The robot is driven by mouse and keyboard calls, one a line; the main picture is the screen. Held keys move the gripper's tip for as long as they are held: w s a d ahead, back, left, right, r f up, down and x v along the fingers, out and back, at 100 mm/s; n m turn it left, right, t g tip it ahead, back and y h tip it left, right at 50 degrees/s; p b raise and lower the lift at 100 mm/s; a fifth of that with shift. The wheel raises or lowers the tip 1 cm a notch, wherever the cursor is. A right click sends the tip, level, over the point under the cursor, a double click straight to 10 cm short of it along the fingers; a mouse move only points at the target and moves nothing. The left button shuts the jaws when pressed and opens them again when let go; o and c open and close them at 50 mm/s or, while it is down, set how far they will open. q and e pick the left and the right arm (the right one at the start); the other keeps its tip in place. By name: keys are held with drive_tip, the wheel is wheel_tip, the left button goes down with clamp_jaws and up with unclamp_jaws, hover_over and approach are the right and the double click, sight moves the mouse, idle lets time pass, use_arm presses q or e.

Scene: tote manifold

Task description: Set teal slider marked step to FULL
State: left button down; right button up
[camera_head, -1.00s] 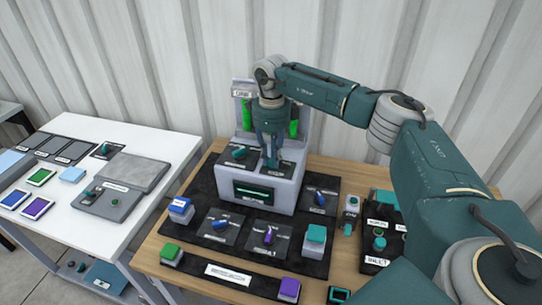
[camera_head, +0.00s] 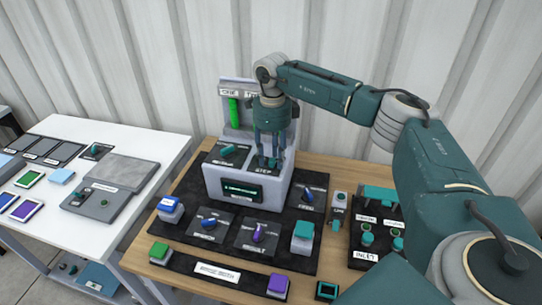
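The teal slider marked STEP (camera_head: 262,163) is on the right part of the grey console's top, with its label in front of it. My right gripper (camera_head: 269,161) points straight down over this slider, its fingertips at the knob's level. The fingers hide much of the slider and its track, so I cannot tell whether they touch or grip the knob, or where the knob sits on its scale. My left gripper is not in view.
Another teal control (camera_head: 228,149) sits left of the slider on the console (camera_head: 211,181). A green bar (camera_head: 234,112) shows on the panel behind. Blue and purple knobs and several buttons surround the console. An INLET box (camera_head: 364,254) stands right, a white table (camera_head: 118,215) left.

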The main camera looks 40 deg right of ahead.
sight(273, 160)
drive_tip(key=shift+d, duration=0.15)
drive_tip(key=shift+r, duration=0.1)
wheel_tip(273, 160, up, 12)
idle(0.4)
drive_tip(key=shift+s, duration=0.1)
idle(0.3)
